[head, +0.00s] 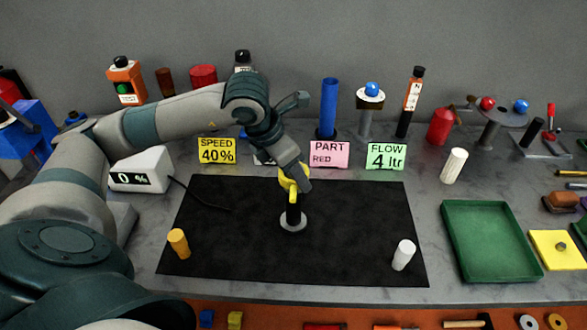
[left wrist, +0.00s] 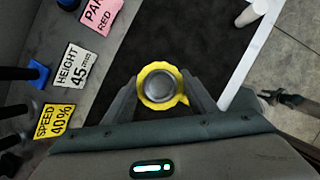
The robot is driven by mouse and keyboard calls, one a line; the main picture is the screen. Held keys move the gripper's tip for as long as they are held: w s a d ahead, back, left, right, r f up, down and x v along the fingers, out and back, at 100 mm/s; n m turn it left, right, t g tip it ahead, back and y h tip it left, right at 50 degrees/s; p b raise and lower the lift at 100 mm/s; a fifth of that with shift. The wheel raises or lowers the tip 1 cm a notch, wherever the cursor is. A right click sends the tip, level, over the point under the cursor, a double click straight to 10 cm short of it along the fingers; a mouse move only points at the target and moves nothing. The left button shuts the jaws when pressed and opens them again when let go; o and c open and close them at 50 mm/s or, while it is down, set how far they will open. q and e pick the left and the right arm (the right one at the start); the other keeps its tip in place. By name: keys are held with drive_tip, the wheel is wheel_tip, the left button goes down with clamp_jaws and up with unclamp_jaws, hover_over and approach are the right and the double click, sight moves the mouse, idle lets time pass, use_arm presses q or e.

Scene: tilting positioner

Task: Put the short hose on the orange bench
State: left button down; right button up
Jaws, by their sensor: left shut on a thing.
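My left gripper (head: 298,186) reaches down over the middle of the black mat. It is shut on a yellow scalloped part (head: 288,181) at the top of a black upright post with a pale round foot (head: 293,222). In the left wrist view the yellow part (left wrist: 178,100) is a ring around a grey round top, with the fingers (left wrist: 162,98) on either side. The orange bench (head: 275,316) shows as a strip along the bottom of the head view. I cannot pick out the short hose with certainty.
A green tray (head: 490,205) lies to the right. Signs, including a pink one (head: 329,154), stand behind the mat. Small items, including a yellow block (head: 235,320), sit along the orange bench.

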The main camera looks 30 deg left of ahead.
use_arm(q)
drive_tip(key=shift+f, duration=0.15)
drive_tip(key=c, duration=0.8)
unclamp_jaws()
drive_tip(key=shift+o, duration=0.2)
drive_tip(key=shift+r, duration=0.25)
drive_tip(key=shift+s+a+r, duration=0.1)
drive_tip(key=shift+s+r, duration=0.05)
drive_tip(key=shift+r, duration=0.2)
drive_tip(key=b+v, duration=0.2)
drive_tip(key=v, duration=0.9)
drive_tip(key=shift+s, duration=0.15)
